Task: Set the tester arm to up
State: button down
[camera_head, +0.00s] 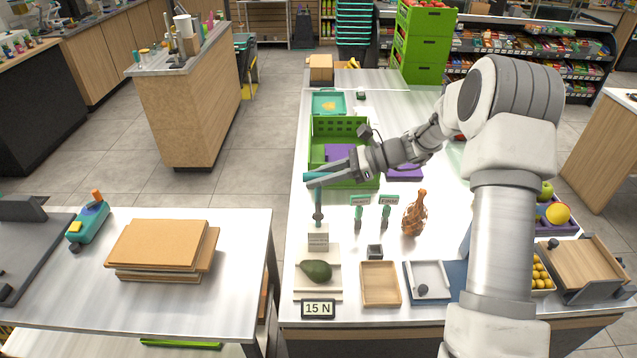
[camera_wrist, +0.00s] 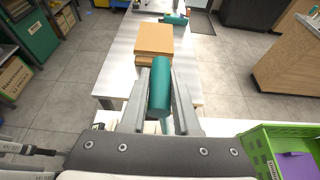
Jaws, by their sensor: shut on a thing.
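The tester stands at the near left of the long counter. It has a pale base plate (camera_head: 330,252), a small grey block (camera_head: 318,240) and a dark upright post (camera_head: 319,212). The teal grip of the tester arm (camera_head: 320,176) is at the top of the post, high above the plate. My gripper (camera_head: 309,179) is shut on this grip. In the wrist view, the teal grip (camera_wrist: 160,88) lies between both fingers. An avocado (camera_head: 316,271) rests on the tester's plate, behind a "15 N" sign (camera_head: 318,309). The lower joint of the arm is hard to make out.
A green crate (camera_head: 345,126) with purple contents stands just behind my gripper. A side table (camera_head: 245,275) with stacked boards is at left.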

jog(key=shift+w+d, duration=0.1)
jog(key=shift+w, duration=0.9)
jog(key=shift+r, duration=0.15)
jog(key=c, duration=0.6)
grip_release()
jog(key=shift+w, duration=0.15)
jog(key=b+v, duration=0.1)
jog(key=v, duration=0.7)
jog(key=b+v, duration=0.1)
jog(key=v, duration=0.8)
jog(key=shift+s+d+r, duration=0.1)
jog(key=shift+s+d, duration=0.05)
jog(key=shift+s, duration=0.05)
